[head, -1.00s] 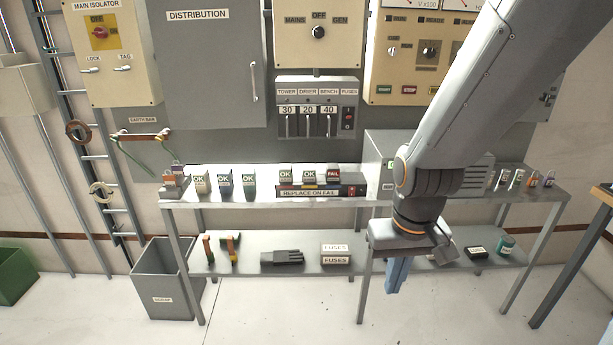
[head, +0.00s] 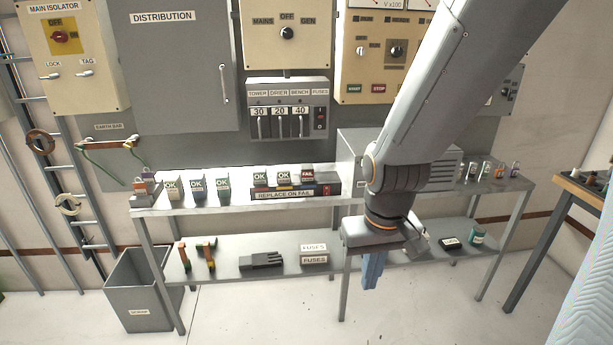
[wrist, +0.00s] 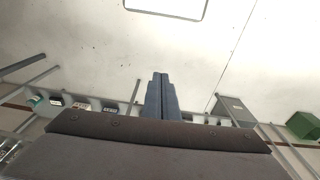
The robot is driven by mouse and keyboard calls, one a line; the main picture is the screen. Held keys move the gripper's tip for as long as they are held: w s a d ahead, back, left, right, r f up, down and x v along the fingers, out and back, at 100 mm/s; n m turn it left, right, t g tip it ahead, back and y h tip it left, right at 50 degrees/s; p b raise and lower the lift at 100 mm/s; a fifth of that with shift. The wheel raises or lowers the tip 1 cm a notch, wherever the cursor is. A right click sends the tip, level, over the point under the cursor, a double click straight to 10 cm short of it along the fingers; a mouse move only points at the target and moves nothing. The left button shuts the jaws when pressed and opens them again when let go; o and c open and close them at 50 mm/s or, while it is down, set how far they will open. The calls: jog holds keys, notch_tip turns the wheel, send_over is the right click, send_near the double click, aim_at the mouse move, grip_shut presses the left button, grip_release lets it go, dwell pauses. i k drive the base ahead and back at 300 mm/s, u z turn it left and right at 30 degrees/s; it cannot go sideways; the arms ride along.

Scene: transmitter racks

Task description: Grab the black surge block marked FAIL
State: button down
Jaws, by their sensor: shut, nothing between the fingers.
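The block marked FAIL (head: 307,174) sits at the right end of a row in a low holder labelled REPLACE ON FAIL (head: 284,194), on the upper shelf. It looks dark with a red label band. Two blocks marked OK (head: 260,178) (head: 284,177) stand to its left in the same holder. My gripper (head: 372,275) hangs to the right of and below the FAIL block, in front of the shelf unit, pointing down. Its blue fingers are together and empty. They also show in the wrist view (wrist: 160,98), over pale floor.
More OK blocks (head: 197,188) stand loose on the upper shelf at left. A grey cabinet (head: 352,160) stands right of the holder. A scrap bin (head: 140,295) is at left; the front floor is clear.

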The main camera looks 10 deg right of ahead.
aim_at(306, 170)
jog(key=u, duration=0.2)
jog(key=i, duration=1.7)
jog(key=z, duration=0.25)
